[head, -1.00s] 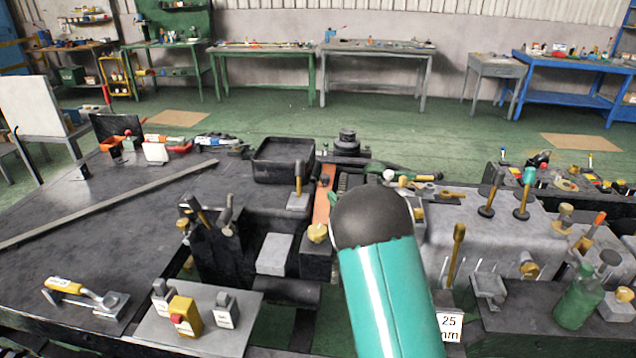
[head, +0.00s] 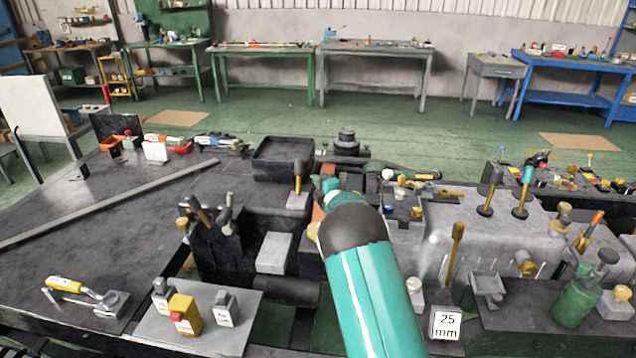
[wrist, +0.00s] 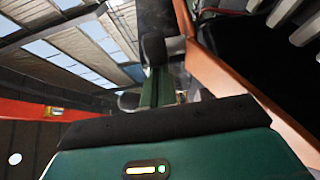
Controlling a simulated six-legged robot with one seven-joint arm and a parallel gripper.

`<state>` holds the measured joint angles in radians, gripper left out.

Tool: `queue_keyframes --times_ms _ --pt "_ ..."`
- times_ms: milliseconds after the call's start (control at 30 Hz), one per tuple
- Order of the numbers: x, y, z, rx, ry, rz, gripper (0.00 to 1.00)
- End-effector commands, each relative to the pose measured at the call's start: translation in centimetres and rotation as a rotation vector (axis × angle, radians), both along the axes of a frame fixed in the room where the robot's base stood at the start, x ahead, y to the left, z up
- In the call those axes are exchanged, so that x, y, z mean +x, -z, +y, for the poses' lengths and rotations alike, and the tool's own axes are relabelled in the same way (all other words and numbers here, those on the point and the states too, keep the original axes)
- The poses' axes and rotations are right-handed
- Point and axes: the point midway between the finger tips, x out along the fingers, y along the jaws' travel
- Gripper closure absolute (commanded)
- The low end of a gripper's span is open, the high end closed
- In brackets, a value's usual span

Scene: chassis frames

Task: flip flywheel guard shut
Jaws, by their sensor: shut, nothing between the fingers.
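An orange panel, which looks like the flywheel guard (head: 318,213), shows as a narrow strip mid-bench in the head view, mostly hidden behind my arm. In the wrist view an orange-brown panel (wrist: 225,85) runs down the right side, with a dark recess and pale ribs beside it. Its exact angle is unclear. My gripper (wrist: 154,50) is shut and empty, its dark fingertips just left of the panel in the wrist view. I cannot tell whether they touch it. The head view hides the fingertips behind my teal arm.
A black tray (head: 283,158) sits behind the work area. An upright lever (head: 298,178) stands left of the orange strip. A grey housing (head: 480,235) with levers is at right. A yellow-handled clamp (head: 85,292) lies at front left. The left bench top is largely clear.

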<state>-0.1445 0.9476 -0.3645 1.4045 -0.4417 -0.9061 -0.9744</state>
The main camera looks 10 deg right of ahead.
Motion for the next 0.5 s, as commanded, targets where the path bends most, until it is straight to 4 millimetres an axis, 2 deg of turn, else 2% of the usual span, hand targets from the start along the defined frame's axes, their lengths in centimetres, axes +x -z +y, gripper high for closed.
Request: queue_keyframes --times_ms 167,367,500 --pt "-0.1 0.0 -0.3 0.000 0.001 0.000 1.00" --pt "-0.8 0.0 -2.7 -0.001 0.003 0.000 1.00" --pt "-1.0 0.0 -2.9 0.000 0.000 -0.001 1.00"
